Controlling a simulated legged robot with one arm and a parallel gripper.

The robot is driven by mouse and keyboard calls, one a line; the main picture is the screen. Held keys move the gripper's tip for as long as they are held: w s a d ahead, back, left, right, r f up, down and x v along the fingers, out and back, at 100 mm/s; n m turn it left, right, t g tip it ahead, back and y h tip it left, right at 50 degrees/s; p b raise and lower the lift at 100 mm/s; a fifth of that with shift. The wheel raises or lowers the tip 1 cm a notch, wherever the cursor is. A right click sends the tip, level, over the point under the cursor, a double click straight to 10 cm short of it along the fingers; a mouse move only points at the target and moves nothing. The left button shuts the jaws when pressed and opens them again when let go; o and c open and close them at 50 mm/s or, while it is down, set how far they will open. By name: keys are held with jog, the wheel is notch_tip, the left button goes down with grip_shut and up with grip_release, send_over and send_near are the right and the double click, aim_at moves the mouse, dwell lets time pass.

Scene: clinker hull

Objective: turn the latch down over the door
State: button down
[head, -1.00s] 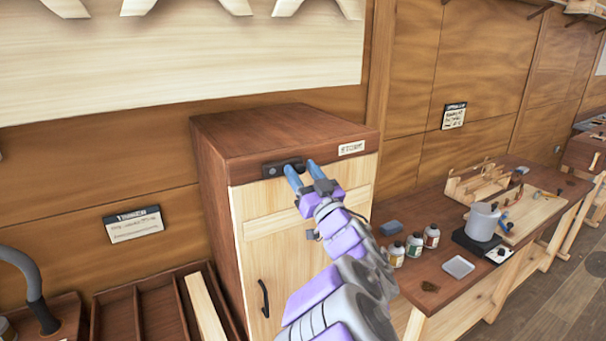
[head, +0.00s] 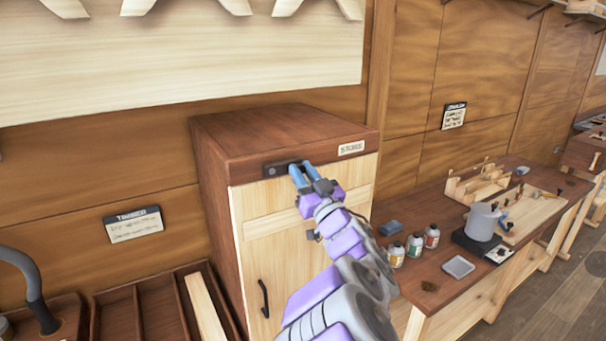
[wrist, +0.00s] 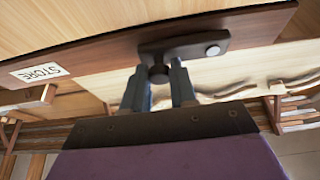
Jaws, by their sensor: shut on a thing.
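The latch (head: 276,170) is a short dark bar lying nearly level at the top edge of the cabinet, above the pale wooden door (head: 275,245). In the wrist view the latch (wrist: 185,46) shows a round light pivot at one end and a dark knob (wrist: 158,74) at the other. My gripper (head: 301,168) is at the knob end, its two blue fingers close together. In the wrist view my gripper (wrist: 158,78) has a finger on each side of the knob and is shut on it. The fingers hide part of the latch in the head view.
The door has a dark handle (head: 264,298) low on its left. A workbench (head: 450,288) with bottles, a grey pot (head: 482,222) and a small tray (head: 458,267) stands right of the cabinet. A divided timber rack (head: 160,305) stands at left.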

jog(key=shift+f, duration=0.1)
jog(key=s+a+f+m+h, duration=0.1)
jog(key=a+f+m+h, duration=0.1)
jog(key=m, duration=0.5)
jog(key=s+a+f+m+h+p, duration=0.1)
jog(key=m+h, duration=0.3)
jog(key=m, duration=0.4)
jog(key=s+a+f+m+g+h, duration=0.1)
jog(key=a+f+m+h, duration=0.1)
jog(key=m, duration=0.5)
jog(key=shift+s+a+f+h+p, duration=0.3)
jog(key=shift+s+f+h+p, duration=0.1)
jog(key=shift+f, duration=0.1)
jog(key=shift+f+m, duration=0.1)
jog(key=shift+m, duration=0.2)
jog(key=c, duration=1.3)
grip_release()
jog(key=o, duration=0.4)
jog(key=shift+d, duration=0.2)
jog(key=shift+r, duration=0.2)
